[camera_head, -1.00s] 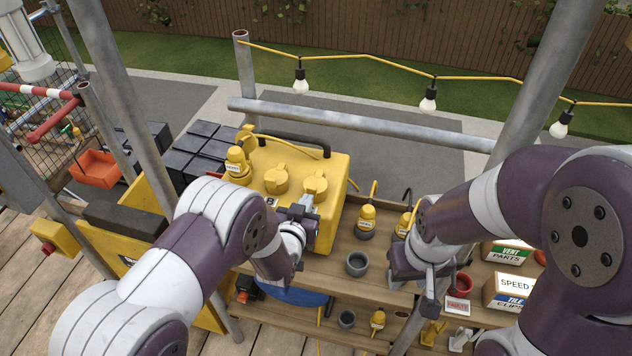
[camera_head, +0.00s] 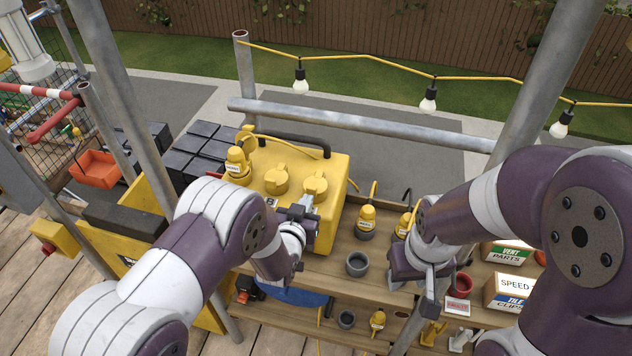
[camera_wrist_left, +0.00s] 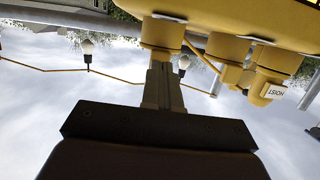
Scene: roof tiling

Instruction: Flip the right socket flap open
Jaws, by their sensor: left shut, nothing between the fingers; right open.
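The yellow power box (camera_head: 333,215) has a row of yellow sockets along its top. The right socket (camera_head: 315,184) has a round yellow flap over it; its exact angle is too small to tell. In the left wrist view, which is upside down, the right socket (camera_wrist_left: 162,33) is just beyond my fingertips. My left gripper (camera_head: 308,203) is shut and empty, close against the near side of the right socket; I cannot tell whether it touches the flap. My right gripper (camera_head: 430,298) is open and empty, low in front of the shelf at right.
The middle socket (camera_head: 276,179) stands just left of the right one. A plug labelled HOIST (camera_head: 237,164) is in the left socket. More yellow plugs (camera_head: 366,216) and a grey cup (camera_head: 357,264) stand on the wooden shelf. A scaffold rail (camera_head: 360,122) runs behind.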

